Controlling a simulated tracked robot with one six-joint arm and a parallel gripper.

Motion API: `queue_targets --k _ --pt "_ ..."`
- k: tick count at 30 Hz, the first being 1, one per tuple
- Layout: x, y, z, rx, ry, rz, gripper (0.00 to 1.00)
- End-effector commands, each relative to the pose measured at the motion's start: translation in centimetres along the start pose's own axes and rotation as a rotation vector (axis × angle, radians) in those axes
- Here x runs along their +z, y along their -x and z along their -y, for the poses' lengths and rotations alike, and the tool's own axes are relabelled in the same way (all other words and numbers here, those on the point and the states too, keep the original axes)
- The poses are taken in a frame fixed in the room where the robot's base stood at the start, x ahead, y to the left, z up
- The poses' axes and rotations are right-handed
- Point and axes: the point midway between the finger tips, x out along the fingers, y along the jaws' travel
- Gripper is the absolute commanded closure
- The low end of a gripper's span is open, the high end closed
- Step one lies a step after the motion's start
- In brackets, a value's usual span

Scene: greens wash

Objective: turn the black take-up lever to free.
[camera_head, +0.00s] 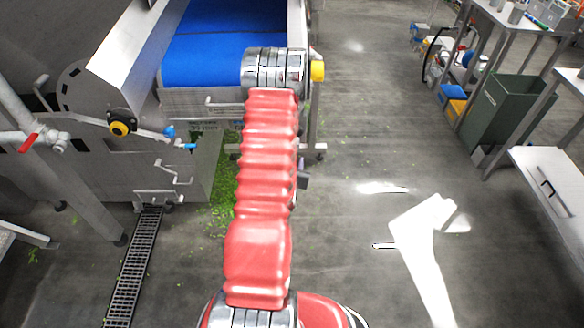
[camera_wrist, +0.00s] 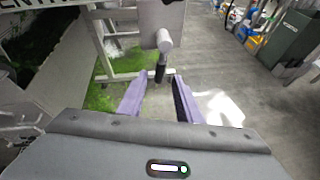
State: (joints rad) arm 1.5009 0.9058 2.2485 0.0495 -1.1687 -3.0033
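The black take-up lever (camera_wrist: 160,73) shows in the wrist view as a short black grip on a pale metal hub (camera_wrist: 164,41), in front of a grey plate (camera_wrist: 158,18). Its grip points down in the picture. My gripper (camera_wrist: 159,82) is open, with purple fingers apart to the left and right. The grip appears between the fingertips, seemingly at or just beyond them; no contact is visible. In the head view my red-sleeved arm hides the lever and most of the gripper.
A conveyor with a blue belt (camera_head: 205,45) and steel frame stands ahead, with a yellow knob (camera_head: 317,71) at its right. A black-and-yellow knob (camera_head: 120,122) is at left. Greens (camera_head: 222,185) litter the floor. Open floor lies right, before a green bin (camera_head: 500,110).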

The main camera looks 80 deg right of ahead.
Motion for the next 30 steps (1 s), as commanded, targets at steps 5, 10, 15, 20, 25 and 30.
queue_targets --k 5,10,15,20,25,30 --pt "-0.1 2.8 0.0 0.000 0.000 -0.002 0.68" --pt "-0.1 4.5 0.0 0.000 0.000 -0.002 0.68" --pt "-0.1 5.0 0.0 0.000 0.000 -0.001 0.68" --pt "-0.1 5.0 0.0 -0.001 0.000 -0.001 0.68" --pt "-0.1 5.0 -0.4 0.006 0.003 -0.002 0.77" --pt "-1.4 5.2 -3.3 0.054 0.026 -0.021 0.89"
